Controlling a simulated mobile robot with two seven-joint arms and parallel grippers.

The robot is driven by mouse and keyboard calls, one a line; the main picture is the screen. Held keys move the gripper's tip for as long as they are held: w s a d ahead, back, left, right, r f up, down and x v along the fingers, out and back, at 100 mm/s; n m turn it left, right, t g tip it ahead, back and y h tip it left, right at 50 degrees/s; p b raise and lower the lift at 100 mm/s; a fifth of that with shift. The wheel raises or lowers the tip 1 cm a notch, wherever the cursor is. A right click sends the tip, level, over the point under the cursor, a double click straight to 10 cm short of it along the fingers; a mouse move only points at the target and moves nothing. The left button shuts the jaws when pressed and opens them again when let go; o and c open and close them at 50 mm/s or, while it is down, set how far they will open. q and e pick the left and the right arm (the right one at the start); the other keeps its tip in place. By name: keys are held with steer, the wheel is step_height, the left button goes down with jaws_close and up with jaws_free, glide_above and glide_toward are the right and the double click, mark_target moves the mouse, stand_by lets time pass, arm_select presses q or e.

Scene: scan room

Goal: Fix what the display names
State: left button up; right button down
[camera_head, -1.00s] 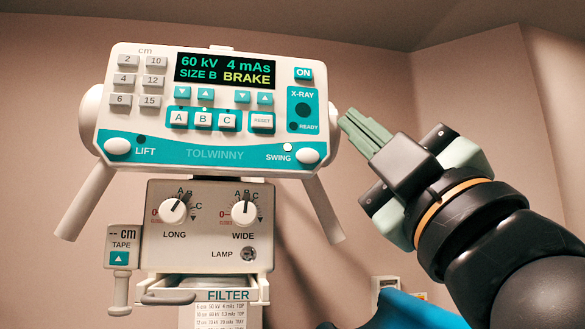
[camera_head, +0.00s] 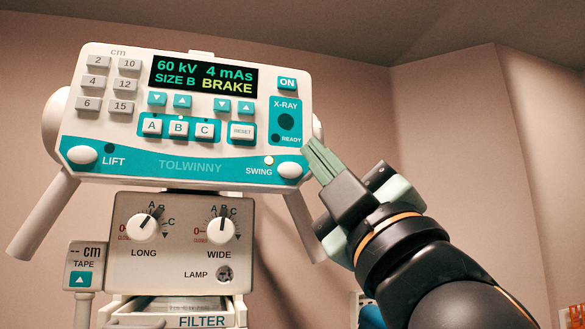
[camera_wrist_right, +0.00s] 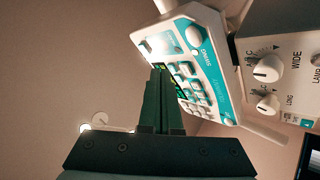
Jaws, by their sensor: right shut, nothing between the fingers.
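The display (camera_head: 203,77) on the white and teal control panel (camera_head: 200,166) reads "60 kV 4 mAs SIZE B BRAKE", with BRAKE in yellow. The LIFT knob (camera_head: 83,155) has a dark lamp beside it. The SWING knob (camera_head: 290,170) has a pale, lit-looking lamp (camera_head: 269,160) beside it. My right gripper (camera_head: 312,147) is shut and empty, its green fingertips at the panel's right end near the SWING knob. I cannot tell whether they touch the panel. The fingers also show in the right wrist view (camera_wrist_right: 161,90). My left gripper is out of view.
Below the panel is a box with the LONG dial (camera_head: 144,229), WIDE dial (camera_head: 221,230) and LAMP switch (camera_head: 224,274). A TAPE unit (camera_head: 84,266) hangs at left, and a FILTER label (camera_head: 201,321) is underneath. Bare wall lies to the right.

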steer(key=shift+w+a+p, duration=0.15)
steer(key=shift+w+a, duration=0.15)
steer(key=shift+w, duration=0.55)
steer(key=shift+w+a+p, duration=0.2)
steer(key=shift+w+a, duration=0.05)
steer(key=shift+w, duration=0.6)
steer(key=shift+w+a+p, duration=0.15)
steer(key=shift+w+a, duration=0.15)
steer(key=shift+w, duration=0.55)
steer(key=shift+w, duration=0.15)
steer(key=shift+w+a, duration=0.15)
steer(key=shift+w, duration=0.1)
steer(key=shift+w+a, duration=0.1)
steer(key=shift+w, duration=0.25)
stand_by(0.6)
steer(key=shift+s, duration=0.1)
steer(key=shift+s+d, duration=0.3)
steer(key=shift+s, duration=0.35)
steer(key=shift+s+d+b, duration=0.2)
steer(key=shift+s+d, duration=0.05)
steer(key=shift+s, duration=0.55)
steer(key=shift+s+d+b, duration=0.2)
steer(key=shift+s+d, duration=0.05)
steer(key=shift+s, duration=0.55)
steer(key=shift+s+d+b, duration=0.2)
steer(key=shift+s+d, duration=0.05)
steer(key=shift+s, duration=0.55)
